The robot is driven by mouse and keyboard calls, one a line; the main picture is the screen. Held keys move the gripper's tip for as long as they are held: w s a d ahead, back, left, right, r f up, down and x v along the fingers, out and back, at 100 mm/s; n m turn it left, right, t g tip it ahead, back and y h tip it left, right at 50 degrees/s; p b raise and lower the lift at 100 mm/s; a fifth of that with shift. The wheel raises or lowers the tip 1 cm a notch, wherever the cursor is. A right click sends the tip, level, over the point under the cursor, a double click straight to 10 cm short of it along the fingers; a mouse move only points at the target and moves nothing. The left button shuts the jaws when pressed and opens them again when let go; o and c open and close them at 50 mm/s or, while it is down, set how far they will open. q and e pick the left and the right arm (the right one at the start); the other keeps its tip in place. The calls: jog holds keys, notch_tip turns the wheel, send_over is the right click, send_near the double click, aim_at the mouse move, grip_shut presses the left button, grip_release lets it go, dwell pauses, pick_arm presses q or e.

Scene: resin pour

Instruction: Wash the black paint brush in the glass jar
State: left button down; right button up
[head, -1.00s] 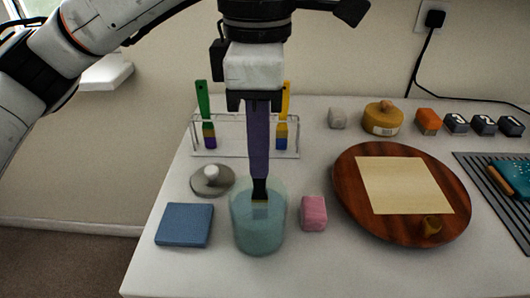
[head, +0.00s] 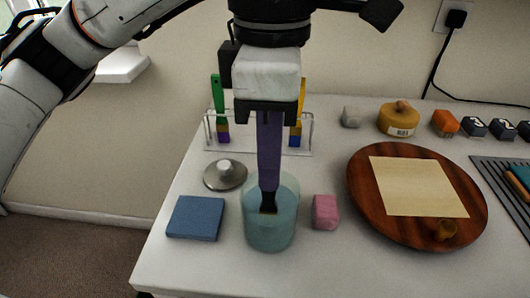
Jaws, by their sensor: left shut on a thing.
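My left gripper (head: 266,112) is shut on a paint brush (head: 269,150) and points straight down. The brush has a purple handle, with a dark black part and a small tan patch near its lower end. It hangs upright, with its lower end inside the mouth of the glass jar (head: 270,235). The jar is bluish, see-through and stands on the white table. I cannot tell whether the bristles touch the jar's bottom or wall. My right gripper is not in view.
A blue square pad (head: 195,218) and a grey round lid (head: 225,174) lie left of the jar. A pink block (head: 325,212) is close on its right. A clear rack (head: 220,152) with green and yellow brushes stands behind. A wooden round board (head: 362,200) is at right.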

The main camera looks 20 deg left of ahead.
pick_arm(q)
jog(key=shift+w+a+f, duration=0.1)
jog(key=shift+w+a, duration=0.45)
jog(key=shift+a, duration=0.3)
dwell(0.6)
